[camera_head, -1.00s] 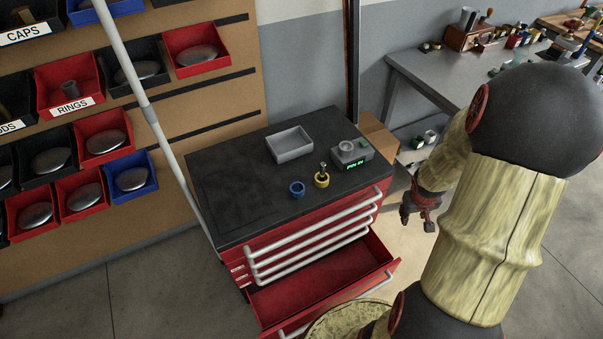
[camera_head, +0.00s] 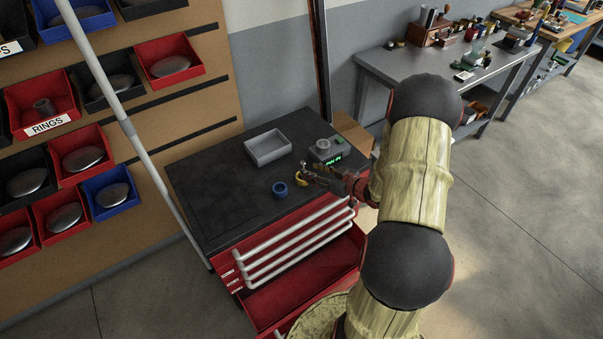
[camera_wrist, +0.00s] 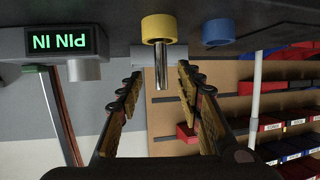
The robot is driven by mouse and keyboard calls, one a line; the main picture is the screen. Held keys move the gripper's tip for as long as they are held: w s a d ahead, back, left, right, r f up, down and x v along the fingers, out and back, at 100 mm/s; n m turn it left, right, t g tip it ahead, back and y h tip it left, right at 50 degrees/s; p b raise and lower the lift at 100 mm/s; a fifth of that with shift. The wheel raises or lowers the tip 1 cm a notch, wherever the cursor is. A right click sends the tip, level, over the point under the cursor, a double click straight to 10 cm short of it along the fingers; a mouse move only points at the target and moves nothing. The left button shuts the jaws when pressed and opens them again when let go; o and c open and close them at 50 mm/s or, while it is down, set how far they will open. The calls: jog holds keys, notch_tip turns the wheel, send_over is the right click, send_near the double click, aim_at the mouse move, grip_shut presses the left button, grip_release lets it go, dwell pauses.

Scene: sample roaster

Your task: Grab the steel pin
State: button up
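The steel pin (camera_wrist: 161,66) stands upright in a yellow ring-shaped holder (camera_wrist: 158,27) on the black bench top; the wrist view is upside down. In the head view the pin (camera_head: 303,165) shows small, with part of the yellow holder (camera_head: 300,183) hidden by my gripper. My gripper (camera_wrist: 160,77) is open, its two fingers on either side of the pin in the wrist view, with a gap to each. In the head view my gripper (camera_head: 312,174) reaches in from the right, level and low over the bench. Whether the pin is fully between the fingertips I cannot tell.
A blue ring (camera_head: 280,189) sits left of the holder. A grey tray (camera_head: 267,147) stands behind. A grey device (camera_head: 325,150) has a green display reading "PIN IN" (camera_wrist: 58,42). A red drawer (camera_head: 305,285) is open below. The left bench top is clear.

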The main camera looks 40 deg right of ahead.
jog(key=b+x, duration=0.1)
jog(key=x, duration=0.2)
jog(key=b+x, duration=0.2)
jog(key=x, duration=0.1)
jog(key=shift+s+a+f, duration=0.15)
jog(key=shift+f, duration=0.2)
jog(key=shift+r, duration=0.1)
jog(key=shift+c, duration=1.1)
grip_shut()
